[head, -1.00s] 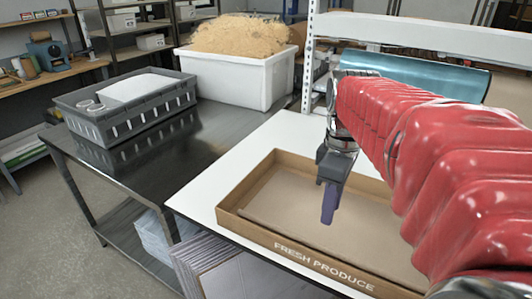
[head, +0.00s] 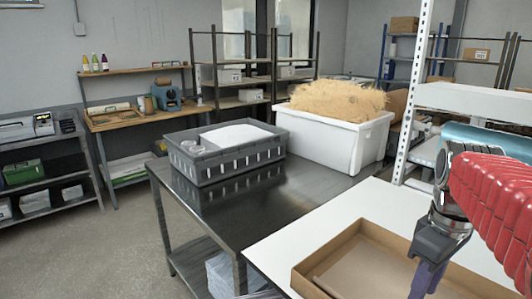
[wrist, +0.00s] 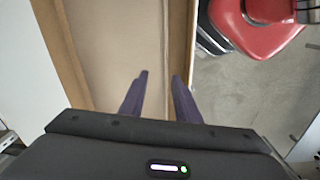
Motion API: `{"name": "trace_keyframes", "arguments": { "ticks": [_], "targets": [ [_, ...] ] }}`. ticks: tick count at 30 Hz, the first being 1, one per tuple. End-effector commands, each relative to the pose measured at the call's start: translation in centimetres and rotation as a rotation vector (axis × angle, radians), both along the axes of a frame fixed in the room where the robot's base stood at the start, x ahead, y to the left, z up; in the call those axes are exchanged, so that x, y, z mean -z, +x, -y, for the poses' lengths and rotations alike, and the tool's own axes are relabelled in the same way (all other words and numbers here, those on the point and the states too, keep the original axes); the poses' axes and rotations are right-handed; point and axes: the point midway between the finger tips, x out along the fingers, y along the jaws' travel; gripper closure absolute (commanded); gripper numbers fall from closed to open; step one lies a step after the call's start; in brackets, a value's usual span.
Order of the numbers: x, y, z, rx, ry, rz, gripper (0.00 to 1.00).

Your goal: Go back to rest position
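My gripper (head: 430,278) hangs fingers-down at the right of the head view, at the end of my red-sleeved arm. In the wrist view its two dark purple fingers (wrist: 161,80) are apart with nothing between them, so it is open and empty. A shallow open cardboard tray (head: 318,285) lies on the white tabletop under the gripper. In the wrist view the tray floor (wrist: 110,40) looks bare. The left finger appears over the floor and the right one near the tray's side wall (wrist: 181,40).
A dark metal table (head: 270,205) stands left of the white tabletop (head: 300,238). It bears a grey crate (head: 225,160) and a white tub (head: 325,145) heaped with straw-coloured material. A white perforated post (head: 411,110) and shelf stand close to my arm. Floor at the left is clear.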

Motion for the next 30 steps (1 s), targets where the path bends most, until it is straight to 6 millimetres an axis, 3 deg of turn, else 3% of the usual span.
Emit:
{"name": "trace_keyframes", "arguments": {
  "ticks": [7,16,23,30],
  "targets": [
    [2.8,0.1,-0.8,0.319,-0.009,0.084,0.71],
    [5.0,-1.0,-6.4,0.581,0.029,0.26,0.71],
    [6.2,-2.7,-11.1,0.621,0.091,0.369,0.71],
    [6.3,-4.8,-15.2,0.503,0.134,0.432,0.71]
  ]
}}
